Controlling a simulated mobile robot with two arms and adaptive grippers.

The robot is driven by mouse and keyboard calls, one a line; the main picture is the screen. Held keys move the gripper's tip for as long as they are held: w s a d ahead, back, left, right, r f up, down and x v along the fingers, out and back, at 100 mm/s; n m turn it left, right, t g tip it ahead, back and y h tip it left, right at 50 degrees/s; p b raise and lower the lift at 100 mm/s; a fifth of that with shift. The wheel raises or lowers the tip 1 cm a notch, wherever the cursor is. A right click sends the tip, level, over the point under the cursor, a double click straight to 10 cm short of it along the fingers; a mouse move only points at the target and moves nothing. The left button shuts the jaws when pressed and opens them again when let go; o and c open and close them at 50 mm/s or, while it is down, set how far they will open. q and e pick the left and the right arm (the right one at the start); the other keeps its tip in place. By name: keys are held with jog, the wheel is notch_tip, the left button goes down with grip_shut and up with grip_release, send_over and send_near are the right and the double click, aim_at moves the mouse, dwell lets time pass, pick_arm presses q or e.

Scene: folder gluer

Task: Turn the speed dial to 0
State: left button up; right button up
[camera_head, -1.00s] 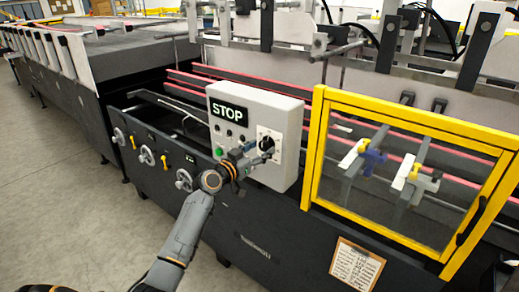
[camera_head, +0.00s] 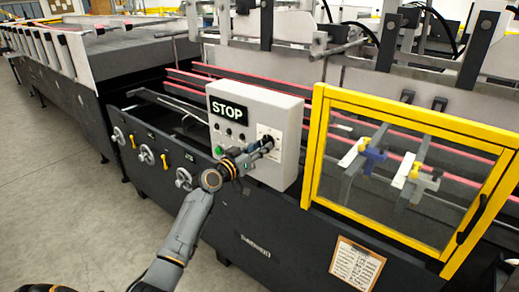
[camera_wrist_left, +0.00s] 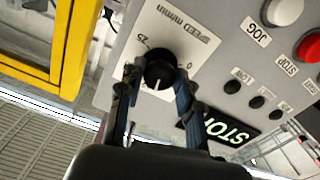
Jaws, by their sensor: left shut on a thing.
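The black speed dial (camera_wrist_left: 158,70) sits on a white plate marked "SPEED m/min" on a grey control box (camera_head: 282,110). The figures 25 and 0 show on the plate in the left wrist view. A small pale mark shows on the dial's edge nearest my gripper; I cannot tell for sure where it points. My left gripper (camera_head: 264,146) reaches the dial from the front, and its two fingers (camera_wrist_left: 158,88) are shut on the dial's sides. In the head view the fingers partly hide the dial. My right gripper is not in view.
A lit STOP display (camera_head: 228,110) and a green button (camera_head: 219,150) are left of the dial. A red stop button (camera_wrist_left: 308,46) and a white JOG button (camera_wrist_left: 283,11) are on the same box. A yellow-framed guard (camera_head: 312,150) stands close on the right.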

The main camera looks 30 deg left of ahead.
pick_arm(q)
jog(key=n+p, duration=0.1)
jog(key=n, duration=0.9)
jog(key=shift+r+p, duration=0.15)
jog(key=shift+p, duration=0.15)
jog(key=n+p, duration=0.2)
jog(key=n, duration=0.3)
jog(key=shift+r, duration=0.1)
jog(key=n+p, duration=0.1)
jog(key=n, duration=0.2)
jog(key=shift+n+p, duration=0.35)
jog(key=shift+n, duration=0.05)
jog(key=shift+n+p, duration=0.5)
jog(key=shift+n, duration=0.7)
jog(key=o, duration=1.2)
jog(key=shift+c, duration=0.2)
